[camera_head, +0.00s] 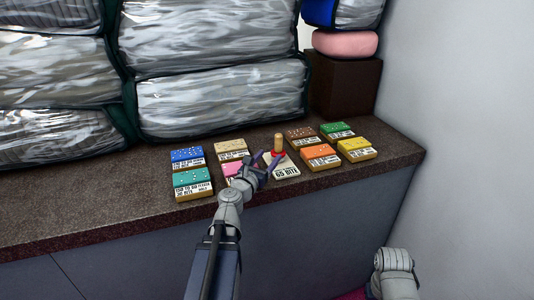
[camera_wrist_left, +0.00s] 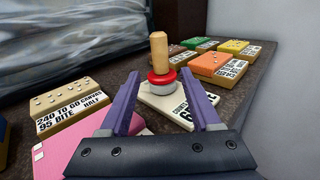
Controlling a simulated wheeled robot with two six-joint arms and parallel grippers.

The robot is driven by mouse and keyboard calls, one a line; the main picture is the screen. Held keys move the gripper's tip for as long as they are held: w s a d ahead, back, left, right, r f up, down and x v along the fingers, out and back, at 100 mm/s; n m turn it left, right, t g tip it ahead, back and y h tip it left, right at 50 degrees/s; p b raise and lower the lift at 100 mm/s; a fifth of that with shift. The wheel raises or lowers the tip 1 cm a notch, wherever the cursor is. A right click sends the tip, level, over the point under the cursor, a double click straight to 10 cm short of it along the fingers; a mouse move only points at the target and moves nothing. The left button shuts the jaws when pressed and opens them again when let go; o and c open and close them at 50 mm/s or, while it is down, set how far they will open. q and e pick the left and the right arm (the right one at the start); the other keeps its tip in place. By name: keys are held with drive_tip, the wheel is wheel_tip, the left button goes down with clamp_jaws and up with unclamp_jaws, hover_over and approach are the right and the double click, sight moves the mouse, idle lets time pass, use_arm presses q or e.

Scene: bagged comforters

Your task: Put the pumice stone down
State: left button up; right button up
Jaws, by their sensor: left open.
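The thing I take for the pumice stone (camera_head: 278,145) has an upright wooden handle, a red collar and a pale grey base. It stands on a white labelled block on the counter. In the left wrist view the handled stone (camera_wrist_left: 159,58) is upright, just beyond and between the fingertips. My left gripper (camera_head: 267,161) is open, its purple fingers on the near side of the stone. The wrist view shows the open left gripper (camera_wrist_left: 160,76) with nothing held between its fingers. My right arm shows only as a grey link at the lower right; its gripper is out of view.
The white block (camera_head: 286,172) lies among several coloured labelled blocks, including blue (camera_head: 187,157), teal (camera_head: 192,184), orange (camera_head: 320,157) and yellow (camera_head: 357,149). A pink block (camera_wrist_left: 85,146) is under the left finger. Bagged comforters (camera_head: 220,97) stand behind. The counter's left front (camera_head: 90,205) is clear.

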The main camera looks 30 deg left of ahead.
use_arm(q)
drive_tip(key=s+d+f+m+g+h, duration=0.1)
drive_tip(key=d+f+m+g+h, duration=0.25)
drive_tip(key=d+m, duration=0.5)
drive_tip(key=s+d+f+m+g+h, duration=0.25)
drive_tip(key=d+f+m, duration=0.3)
drive_tip(key=d, duration=0.55)
drive_tip(key=s+d+f+m+g+h, duration=0.1)
drive_tip(key=d+f+m+g+h, duration=0.25)
drive_tip(key=d+m, duration=0.5)
drive_tip(key=s+d+f+m+g+y, duration=0.3)
drive_tip(key=s+d+f+m+g, duration=0.3)
drive_tip(key=s+m, duration=0.25)
drive_tip(key=s+a+f+m+g+y, duration=0.2)
drive_tip(key=s+f+m+g+y, duration=0.1)
drive_tip(key=s+m+y, duration=0.3)
drive_tip(key=s+m, duration=0.2)
drive_tip(key=m, duration=0.1)
drive_tip(key=shift+s+a+f+m+y, duration=0.15)
drive_tip(key=shift+f+m+y, duration=0.05)
drive_tip(key=shift+m+y, duration=0.15)
drive_tip(key=shift+o, duration=0.3)
